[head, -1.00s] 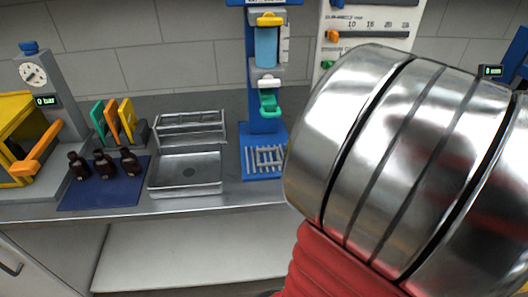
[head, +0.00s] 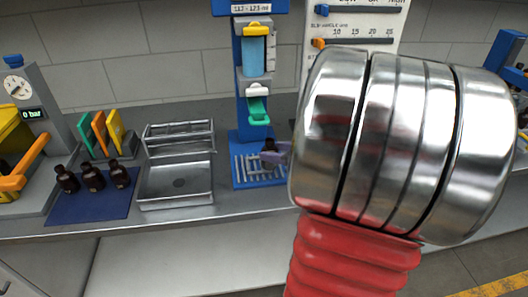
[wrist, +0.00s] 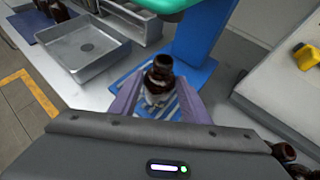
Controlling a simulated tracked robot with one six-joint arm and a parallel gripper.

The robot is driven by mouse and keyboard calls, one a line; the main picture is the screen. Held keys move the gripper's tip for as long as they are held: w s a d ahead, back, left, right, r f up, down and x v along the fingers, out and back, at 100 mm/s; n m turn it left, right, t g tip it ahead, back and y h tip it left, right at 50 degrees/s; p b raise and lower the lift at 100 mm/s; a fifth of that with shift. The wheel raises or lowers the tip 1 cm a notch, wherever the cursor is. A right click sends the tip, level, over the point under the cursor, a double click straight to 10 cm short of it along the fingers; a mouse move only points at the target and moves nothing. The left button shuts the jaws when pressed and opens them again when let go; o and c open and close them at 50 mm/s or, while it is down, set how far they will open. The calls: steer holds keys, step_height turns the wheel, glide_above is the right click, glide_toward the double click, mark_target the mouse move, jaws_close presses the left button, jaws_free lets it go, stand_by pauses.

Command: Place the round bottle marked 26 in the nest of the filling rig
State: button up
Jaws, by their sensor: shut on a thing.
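My gripper (wrist: 155,106) is shut on a round amber bottle (wrist: 158,80), which stands upright between the purple fingers in the wrist view. In the head view the bottle's dark top (head: 270,146) and a purple finger (head: 275,157) show over the filling rig's blue base; my arm hides the rest of the gripper. The filling rig (head: 247,90) is a blue column with a light blue tank and a green spout (head: 258,112) above the bottle. Its slatted base (head: 245,172) lies under the bottle. I cannot read the bottle's number or tell whether it touches the slats.
Several amber bottles include a group on the blue mat (head: 92,207) at left. Dark bottles (wrist: 283,153) show at the wrist view's lower right. The green spout hangs close above the held bottle.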

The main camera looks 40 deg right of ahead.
steer(key=shift+w, duration=2.2)
steer(key=shift+w, duration=0.25)
steer(key=shift+w+f, duration=0.2)
steer(key=shift+f, duration=1.55)
steer(key=o, duration=1.1)
steer(key=shift+f, duration=0.1)
